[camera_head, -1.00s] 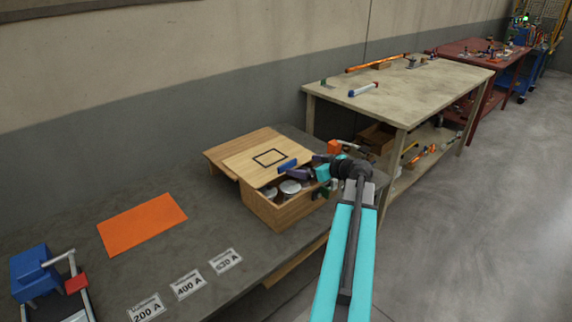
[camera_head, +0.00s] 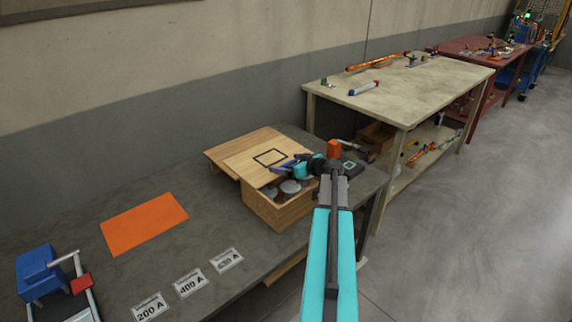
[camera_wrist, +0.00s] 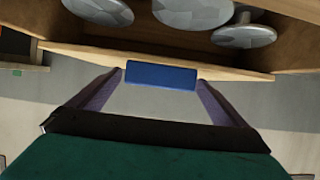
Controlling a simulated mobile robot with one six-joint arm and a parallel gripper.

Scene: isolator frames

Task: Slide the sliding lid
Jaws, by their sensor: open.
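The wooden box (camera_head: 281,213) stands on the grey bench in the head view. Its light wooden lid (camera_head: 243,162), marked with a black square outline, covers the left part; the right part is open and shows silver round discs (camera_head: 290,187). My gripper (camera_head: 278,179) is open at the lid's right edge. In the wrist view the blue handle (camera_wrist: 160,75) on a wooden edge lies between the two purple fingertips of my gripper (camera_wrist: 158,82), with small gaps at both sides. The discs (camera_wrist: 245,36) show beyond that edge. In the head view my gripper largely hides the handle.
An orange mat (camera_head: 144,223), several labels (camera_head: 190,283) and a blue device with a red block (camera_head: 38,272) lie left and in front on the bench (camera_head: 100,190). A lighter table (camera_head: 430,85) stands behind on the right. Bench surface around the box's left is clear.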

